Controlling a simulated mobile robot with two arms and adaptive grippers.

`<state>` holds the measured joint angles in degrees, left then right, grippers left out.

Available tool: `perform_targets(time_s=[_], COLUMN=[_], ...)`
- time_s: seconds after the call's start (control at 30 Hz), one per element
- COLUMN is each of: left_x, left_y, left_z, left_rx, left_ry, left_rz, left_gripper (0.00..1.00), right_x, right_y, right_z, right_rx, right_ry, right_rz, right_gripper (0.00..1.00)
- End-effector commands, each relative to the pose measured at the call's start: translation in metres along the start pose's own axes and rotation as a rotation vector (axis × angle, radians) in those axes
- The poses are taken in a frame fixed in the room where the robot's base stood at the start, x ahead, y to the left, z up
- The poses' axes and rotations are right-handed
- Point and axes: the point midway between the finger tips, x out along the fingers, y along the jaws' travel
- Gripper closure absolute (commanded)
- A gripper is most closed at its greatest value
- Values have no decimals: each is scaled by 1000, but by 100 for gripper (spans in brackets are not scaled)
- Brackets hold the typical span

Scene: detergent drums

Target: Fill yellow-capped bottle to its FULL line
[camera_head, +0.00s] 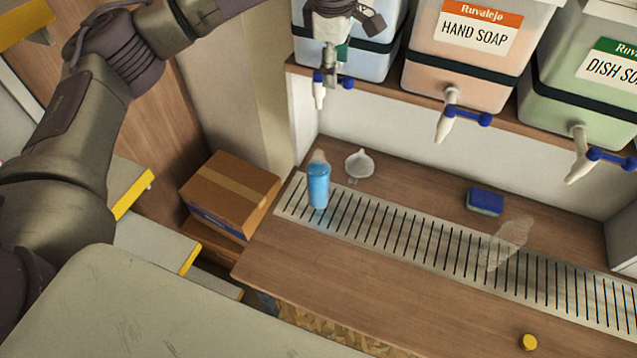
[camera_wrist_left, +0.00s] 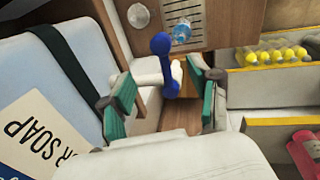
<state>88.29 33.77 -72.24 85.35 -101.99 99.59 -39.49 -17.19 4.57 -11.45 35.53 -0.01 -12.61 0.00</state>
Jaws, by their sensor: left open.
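A bottle (camera_head: 318,185) holding blue liquid stands upright on the slotted drain strip (camera_head: 400,232), below the left drum's tap (camera_head: 319,92). The liquid reaches about its shoulder; its clear neck has no cap on. No FULL line is readable. It also shows in the left wrist view (camera_wrist_left: 181,31). A yellow cap (camera_head: 528,342) lies loose on the counter. My left gripper (camera_head: 337,62) is at the left drum's tap. In the left wrist view, its green-padded fingers (camera_wrist_left: 166,92) are open on either side of the tap's blue handle (camera_wrist_left: 168,62). My right gripper is not visible.
Hand soap (camera_head: 466,55) and dish soap (camera_head: 590,85) drums stand right of the blue one (camera_head: 375,62). A clear bottle (camera_head: 507,243) is on the strip's right part. A white funnel (camera_head: 359,163) and blue sponge (camera_head: 485,202) lie behind it. The front counter is mostly clear.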

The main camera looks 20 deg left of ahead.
Motion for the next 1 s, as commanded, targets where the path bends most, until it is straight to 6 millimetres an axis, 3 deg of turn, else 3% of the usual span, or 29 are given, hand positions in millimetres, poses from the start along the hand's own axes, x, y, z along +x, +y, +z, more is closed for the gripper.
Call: perform_targets(time_s=[0.5, 1.0], left_x=[-33, -43], left_y=[3, 3], left_z=[0, 1], left_rx=[0, 0], left_ry=[0, 0], left_rz=[1, 2], left_gripper=[38, 38], right_x=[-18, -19], right_y=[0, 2], right_z=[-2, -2], right_rx=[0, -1], right_ry=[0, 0], right_rz=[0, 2], right_gripper=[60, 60])
